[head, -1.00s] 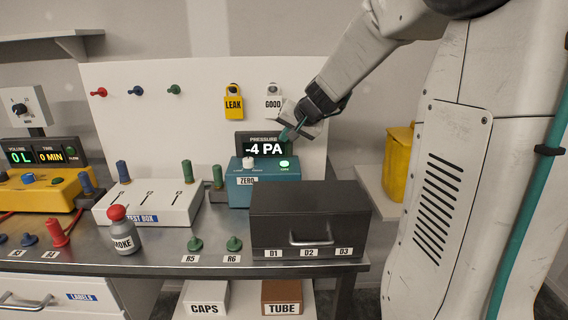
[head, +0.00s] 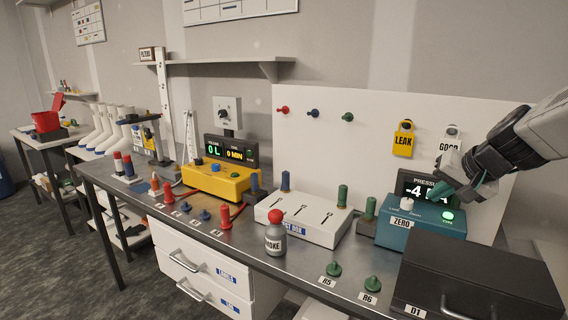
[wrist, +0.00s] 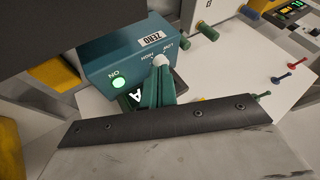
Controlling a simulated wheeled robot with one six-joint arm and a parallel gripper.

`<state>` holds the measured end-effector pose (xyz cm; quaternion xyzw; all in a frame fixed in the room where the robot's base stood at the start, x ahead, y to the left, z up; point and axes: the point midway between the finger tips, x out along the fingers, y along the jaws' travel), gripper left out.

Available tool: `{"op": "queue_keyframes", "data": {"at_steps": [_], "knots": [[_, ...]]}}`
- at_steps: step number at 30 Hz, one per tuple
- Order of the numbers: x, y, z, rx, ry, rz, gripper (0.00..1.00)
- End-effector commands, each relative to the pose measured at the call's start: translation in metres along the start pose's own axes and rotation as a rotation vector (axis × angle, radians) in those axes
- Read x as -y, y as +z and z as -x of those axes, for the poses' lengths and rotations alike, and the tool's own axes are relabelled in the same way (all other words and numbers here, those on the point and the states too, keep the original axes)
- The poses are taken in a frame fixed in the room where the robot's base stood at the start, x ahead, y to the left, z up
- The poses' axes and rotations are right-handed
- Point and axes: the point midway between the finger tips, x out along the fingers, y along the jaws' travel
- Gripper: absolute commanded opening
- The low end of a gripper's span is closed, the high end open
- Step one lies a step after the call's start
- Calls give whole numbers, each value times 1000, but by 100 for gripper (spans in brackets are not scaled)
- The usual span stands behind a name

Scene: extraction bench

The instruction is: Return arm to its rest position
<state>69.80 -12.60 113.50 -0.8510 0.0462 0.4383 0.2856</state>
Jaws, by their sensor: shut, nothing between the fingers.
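My gripper (head: 450,190) is at the right of the head view, in front of the pressure meter's display. The teal pressure meter (head: 420,226) stands at the back of the bench with a lit green button and a white knob. Its screen reads about -4, partly covered by my gripper. In the wrist view the closed green fingers (wrist: 158,90) point at the meter's white knob (wrist: 159,60) and overlap it; I cannot tell if they touch. The fingers hold nothing.
A black drawer box (head: 480,285) stands in front of the meter. A white test box (head: 300,222) and a grey smoke bottle (head: 275,238) are to its left. The white back panel (head: 340,150) holds pegs, and yellow LEAK (head: 403,141) and white GOOD tags hang there.

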Motion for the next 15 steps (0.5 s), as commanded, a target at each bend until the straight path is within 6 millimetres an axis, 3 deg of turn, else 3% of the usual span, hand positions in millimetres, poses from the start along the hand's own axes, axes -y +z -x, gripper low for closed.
{"op": "queue_keyframes", "data": {"at_steps": [1,4,9,12,15], "knots": [[18,33,15,58,-4,69,0],[31,100,40,188,23,190,0],[18,195,84,365,133,364,0],[0,232,104,430,210,433,0],[-17,253,117,467,274,476,0]]}}
